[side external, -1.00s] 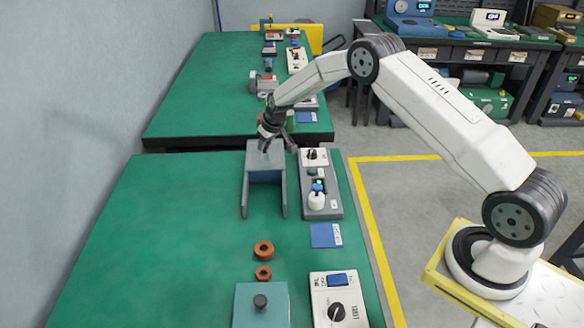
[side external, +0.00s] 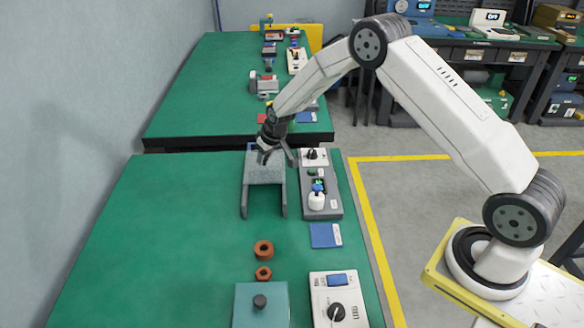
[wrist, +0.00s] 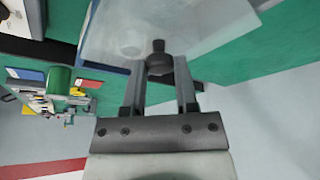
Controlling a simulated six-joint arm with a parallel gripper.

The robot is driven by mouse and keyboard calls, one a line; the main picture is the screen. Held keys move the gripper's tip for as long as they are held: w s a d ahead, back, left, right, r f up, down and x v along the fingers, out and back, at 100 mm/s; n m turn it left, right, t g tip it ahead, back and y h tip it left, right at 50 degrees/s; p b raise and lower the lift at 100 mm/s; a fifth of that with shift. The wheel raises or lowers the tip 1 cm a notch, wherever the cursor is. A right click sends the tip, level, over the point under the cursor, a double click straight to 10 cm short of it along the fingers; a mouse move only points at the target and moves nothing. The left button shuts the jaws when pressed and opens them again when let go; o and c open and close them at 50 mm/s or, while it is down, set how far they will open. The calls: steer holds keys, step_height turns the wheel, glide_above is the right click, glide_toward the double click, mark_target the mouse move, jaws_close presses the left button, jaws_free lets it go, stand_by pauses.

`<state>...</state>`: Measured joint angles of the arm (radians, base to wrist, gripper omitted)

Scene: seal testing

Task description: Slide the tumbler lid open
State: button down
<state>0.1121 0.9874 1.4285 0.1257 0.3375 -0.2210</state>
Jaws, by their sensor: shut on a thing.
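The tumbler is a box between two grey uprights (side external: 244,200) on the green table in the side view. Its pale grey, speckled lid (side external: 265,171) faces up and toward the side camera. A little blue of the tumbler body (side external: 251,147) shows behind the lid's far edge. In the wrist view the lid (wrist: 210,25) looks pale and translucent, with a dark knob (wrist: 158,55) on it. My gripper (wrist: 159,72) has its two fingers on either side of that knob and is shut on it. In the side view my gripper (side external: 268,153) is at the lid's far edge.
Two brown rings (side external: 263,249), a teal box (side external: 261,304) and a white dial box (side external: 338,300) lie nearer the camera. The table's left side is clear.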

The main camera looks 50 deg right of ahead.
steer(key=s+a, duration=0.5)
steer(key=shift+s+a, duration=0.2)
steer(key=shift+a, duration=0.05)
steer(key=shift+c, duration=1.8)
jaws_free()
steer(key=shift+r, duration=0.15)
glide_toward(261, 180)
steer(key=shift+v, duration=1.1)
steer(key=shift+r, duration=0.1)
